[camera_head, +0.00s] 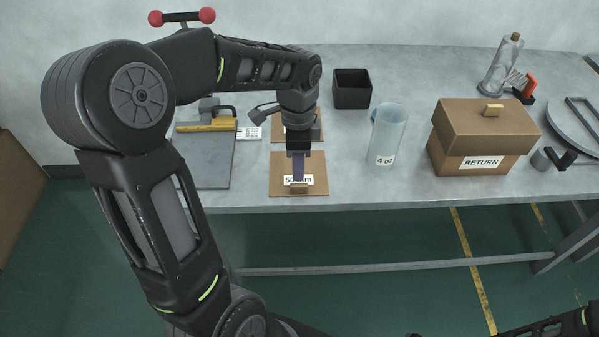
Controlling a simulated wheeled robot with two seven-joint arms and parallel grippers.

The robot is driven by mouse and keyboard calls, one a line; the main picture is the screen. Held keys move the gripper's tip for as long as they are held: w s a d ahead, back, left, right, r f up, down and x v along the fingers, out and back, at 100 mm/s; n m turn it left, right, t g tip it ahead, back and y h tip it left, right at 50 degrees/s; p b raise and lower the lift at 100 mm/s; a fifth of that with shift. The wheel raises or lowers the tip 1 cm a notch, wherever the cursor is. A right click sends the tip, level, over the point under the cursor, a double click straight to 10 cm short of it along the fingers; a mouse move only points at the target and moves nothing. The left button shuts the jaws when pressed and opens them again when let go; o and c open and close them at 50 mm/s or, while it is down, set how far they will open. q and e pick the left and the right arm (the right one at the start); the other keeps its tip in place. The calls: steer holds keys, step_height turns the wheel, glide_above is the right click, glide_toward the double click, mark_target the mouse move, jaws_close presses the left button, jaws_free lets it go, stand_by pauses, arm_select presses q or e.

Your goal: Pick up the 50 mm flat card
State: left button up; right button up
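The 50 mm flat card (313,169) is a brown square lying on the table near its front edge. My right gripper is out of view; only part of that arm shows at the bottom right.
Another brown card (280,134) lies behind, partly hidden by my arm. A black bin (352,89), a clear "4 oz" cup (388,135) and a brown RETURN box (482,140) stand to the right.

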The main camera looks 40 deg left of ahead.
mark_target(299, 184)
arm_select(q)
steer(key=shift+f, duration=0.65)
steer(key=shift+s+d+f+p, duration=0.1)
steer(key=shift+f+p, duration=0.1)
steer(key=shift+f, duration=1.1)
steer(key=shift+d+f+p, duration=0.1)
steer(key=shift+f+p, duration=0.05)
steer(key=shift+f, duration=1.15)
jaws_close()
